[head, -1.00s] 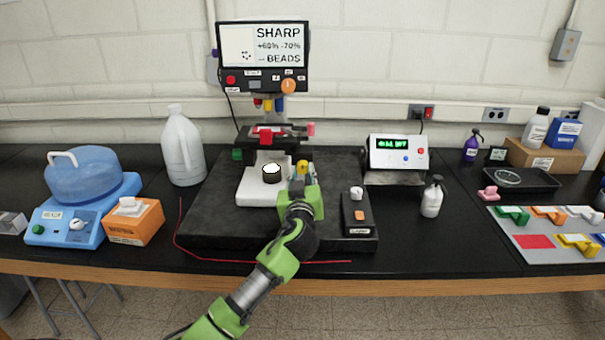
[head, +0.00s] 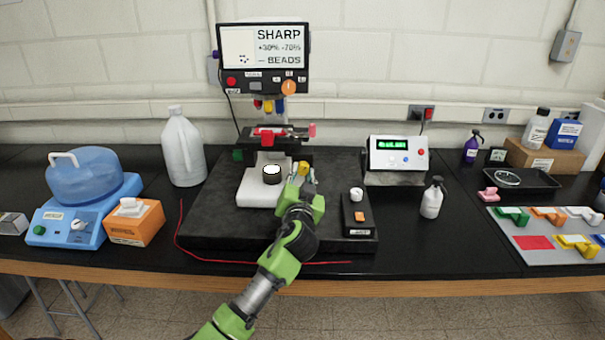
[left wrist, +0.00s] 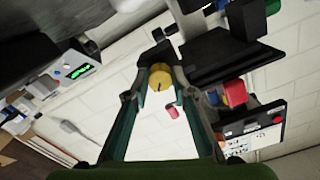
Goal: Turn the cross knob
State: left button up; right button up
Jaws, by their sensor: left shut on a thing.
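My left gripper (head: 303,173) reaches up to the right side of the microscope-like stand under the screen. In the left wrist view its fingertips (left wrist: 161,84) are shut on a round yellow knob (left wrist: 160,76) with a dark mark on its face. In the head view the yellow knob (head: 303,167) shows just beyond the gripper, partly hidden by it. I cannot make out a cross shape on it. A pink-red knob (head: 312,129) sits higher on the stand and is apart from the fingers. The screen (head: 263,52) reads SHARP, a line of percentages, and BEADS. My right gripper is not in view.
A white block with a dark round piece (head: 272,174) stands just left of the gripper. A black control box (head: 359,214) is close on the right. A red cord (head: 215,259) runs along the front.

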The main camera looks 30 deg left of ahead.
pick_arm(q)
jog(key=m+p, duration=0.1)
jog(key=m, duration=0.2)
jog(key=shift+r+m, duration=0.1)
jog(key=shift+m, duration=0.3)
jog(key=shift+m+p, duration=0.7)
jog(key=shift+m, duration=1.2)
jog(key=o, duration=1.1)
jog(key=v, duration=1.2)
jog(key=shift+s+a, duration=0.1)
jog(key=shift+s, duration=0.05)
